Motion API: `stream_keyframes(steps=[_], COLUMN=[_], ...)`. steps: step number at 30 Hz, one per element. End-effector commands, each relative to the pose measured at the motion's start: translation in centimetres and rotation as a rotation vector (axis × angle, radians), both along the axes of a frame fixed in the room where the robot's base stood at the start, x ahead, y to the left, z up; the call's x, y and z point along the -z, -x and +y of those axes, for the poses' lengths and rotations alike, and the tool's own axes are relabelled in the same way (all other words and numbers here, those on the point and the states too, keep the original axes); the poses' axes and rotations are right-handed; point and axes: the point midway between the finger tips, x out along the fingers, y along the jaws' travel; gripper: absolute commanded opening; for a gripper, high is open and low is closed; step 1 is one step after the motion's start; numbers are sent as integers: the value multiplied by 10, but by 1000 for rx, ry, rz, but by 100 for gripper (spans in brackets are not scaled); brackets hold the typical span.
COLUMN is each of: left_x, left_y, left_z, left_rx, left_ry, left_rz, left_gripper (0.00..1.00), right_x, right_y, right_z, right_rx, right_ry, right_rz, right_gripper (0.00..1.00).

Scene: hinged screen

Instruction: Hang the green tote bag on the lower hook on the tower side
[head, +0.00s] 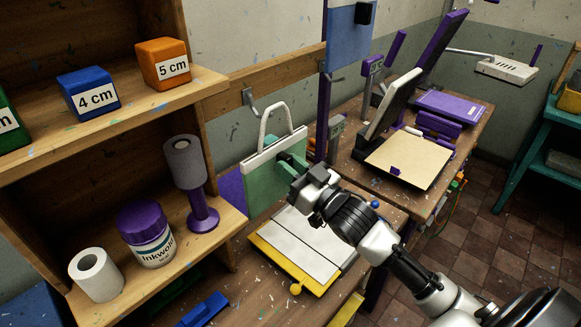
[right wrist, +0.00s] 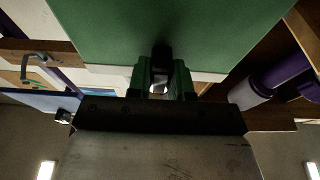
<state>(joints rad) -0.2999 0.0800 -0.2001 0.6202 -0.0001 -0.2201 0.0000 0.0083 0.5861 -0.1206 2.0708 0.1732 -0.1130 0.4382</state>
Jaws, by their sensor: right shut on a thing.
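The green tote bag (head: 266,188) hangs upright in the middle of the head view, with a pale top band and a white loop handle (head: 263,117). A grey metal hook (head: 249,97) is on the wooden wall rail, just up and left of the handle loop. I cannot tell whether loop and hook touch. My right gripper (head: 291,166) is shut on the bag near its top band. In the right wrist view the bag's green panel (right wrist: 170,28) fills the top, and a hook (right wrist: 31,67) shows at left. My left gripper is out of view.
A wooden shelf with size blocks (head: 163,64), an ink jar (head: 146,234) and rolls stands at left. A yellow-edged board (head: 290,262) lies below the bag. A blue panel (head: 349,38) on a purple post rises right of the rail. A printing bench (head: 408,165) stands at right.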

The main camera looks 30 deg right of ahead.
Motion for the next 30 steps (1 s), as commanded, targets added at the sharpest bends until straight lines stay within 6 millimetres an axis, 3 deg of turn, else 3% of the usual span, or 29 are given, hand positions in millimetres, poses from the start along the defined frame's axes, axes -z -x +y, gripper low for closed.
stream_keyframes(steps=[30], left_x=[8], left_y=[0], left_z=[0], left_rx=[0], left_ry=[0], left_rz=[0], left_gripper=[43], right_x=[11], right_y=[-21], right_z=[7], right_rx=[0], right_ry=[0], right_rz=[-1], right_gripper=[0])
